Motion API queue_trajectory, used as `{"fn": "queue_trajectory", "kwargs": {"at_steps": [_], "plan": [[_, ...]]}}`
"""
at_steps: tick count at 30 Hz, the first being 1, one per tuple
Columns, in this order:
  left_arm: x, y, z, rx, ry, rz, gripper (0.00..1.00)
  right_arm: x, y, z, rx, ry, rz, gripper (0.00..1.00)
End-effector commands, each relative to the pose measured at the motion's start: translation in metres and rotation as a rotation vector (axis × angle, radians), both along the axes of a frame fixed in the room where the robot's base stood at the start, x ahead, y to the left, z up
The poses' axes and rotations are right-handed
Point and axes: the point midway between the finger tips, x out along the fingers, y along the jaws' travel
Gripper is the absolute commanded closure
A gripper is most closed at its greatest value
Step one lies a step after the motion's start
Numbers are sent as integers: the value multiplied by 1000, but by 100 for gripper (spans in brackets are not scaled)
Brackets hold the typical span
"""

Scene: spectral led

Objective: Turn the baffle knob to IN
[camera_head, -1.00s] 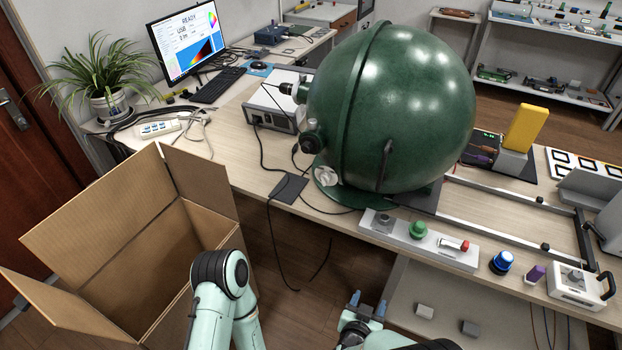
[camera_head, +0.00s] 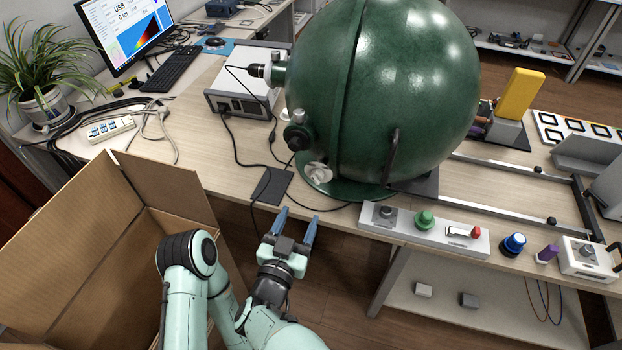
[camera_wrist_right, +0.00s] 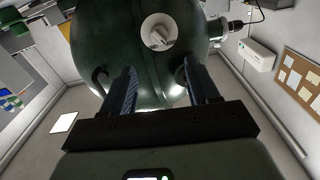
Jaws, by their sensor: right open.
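A big dark green sphere (camera_head: 385,95) stands on the bench. A pale, off-white knob (camera_head: 319,174) sits low on its near left side. I take this for the baffle knob; its markings are too small to read. In the right wrist view the knob (camera_wrist_right: 160,36) sits on a round pale plate, ahead of and between the fingers. My right gripper (camera_head: 296,225) is open and empty, below and a little left of the knob, apart from it. It also shows in the right wrist view (camera_wrist_right: 158,85). My left gripper is not in view.
A control strip (camera_head: 451,235) with a green button lies along the bench edge to the right. An open cardboard box (camera_head: 50,265) stands at the left. Cables hang over the bench edge near my gripper.

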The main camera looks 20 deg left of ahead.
Motion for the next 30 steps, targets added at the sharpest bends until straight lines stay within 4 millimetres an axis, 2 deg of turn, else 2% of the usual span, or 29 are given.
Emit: {"fn": "queue_trajectory", "kwargs": {"at_steps": [9, 15, 21, 30], "plan": [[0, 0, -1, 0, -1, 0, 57, 67, -4, -1, -1, -1, -3, 40], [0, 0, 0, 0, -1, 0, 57, 101, -4, -1, -2, 0, -1, 40], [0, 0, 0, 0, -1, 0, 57, 117, -4, -1, -2, 1, 0, 40], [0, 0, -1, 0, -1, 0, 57, 119, -4, -1, -2, 2, 1, 40]]}}
